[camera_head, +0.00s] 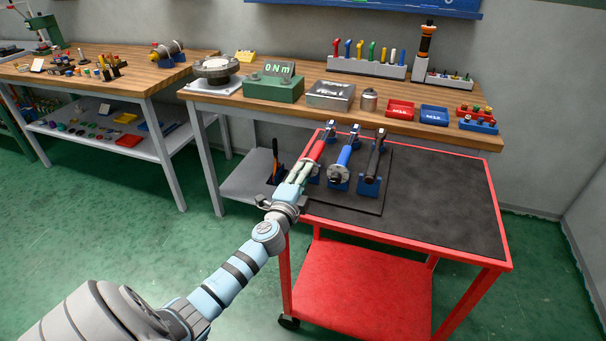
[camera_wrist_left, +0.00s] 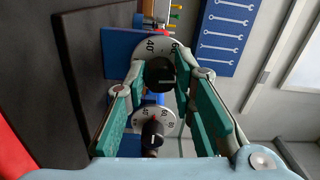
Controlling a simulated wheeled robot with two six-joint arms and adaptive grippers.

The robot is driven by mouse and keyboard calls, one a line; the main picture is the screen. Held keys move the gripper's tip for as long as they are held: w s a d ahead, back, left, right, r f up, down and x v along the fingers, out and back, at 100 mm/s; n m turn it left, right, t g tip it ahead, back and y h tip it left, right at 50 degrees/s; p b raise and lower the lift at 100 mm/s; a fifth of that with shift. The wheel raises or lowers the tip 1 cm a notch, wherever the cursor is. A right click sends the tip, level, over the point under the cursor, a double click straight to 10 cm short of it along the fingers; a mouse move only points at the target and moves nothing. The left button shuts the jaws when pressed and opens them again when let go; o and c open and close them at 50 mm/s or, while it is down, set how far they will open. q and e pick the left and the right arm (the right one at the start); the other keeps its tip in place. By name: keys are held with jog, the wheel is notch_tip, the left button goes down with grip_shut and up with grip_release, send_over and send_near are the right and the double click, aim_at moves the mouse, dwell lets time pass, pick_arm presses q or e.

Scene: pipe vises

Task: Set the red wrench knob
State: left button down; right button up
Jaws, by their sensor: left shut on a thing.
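The red wrench (camera_head: 316,151) rests in the leftmost blue holder on the red cart, its near end toward me. My left gripper (camera_head: 299,173) is at that near end and covers the knob in the head view. In the left wrist view, the black knob (camera_wrist_left: 160,73) sits between the fingertips of my left gripper (camera_wrist_left: 163,80), which is shut on it. A white dial (camera_wrist_left: 150,47) with numbers including 40 and 60 surrounds the knob. The exact setting is not readable. My right gripper is not in view.
A blue wrench (camera_head: 345,156) and a black wrench (camera_head: 376,153) lie close to the right in their own holders. A second knob (camera_wrist_left: 153,133) with a dial shows nearby in the wrist view. A green box (camera_head: 273,87) reading "0 Nm" stands on the bench. The cart's right side is clear.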

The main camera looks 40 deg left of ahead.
pick_arm(q)
jog(key=m, duration=0.3)
jog(key=shift+m+p, duration=0.3)
jog(key=shift+p, duration=0.1)
jog(key=shift+m+p, duration=0.35)
jog(key=shift+m, duration=1.45)
jog(key=c, duration=1.3)
grip_release()
jog(key=shift+c, duration=0.2)
jog(key=v, duration=1.2)
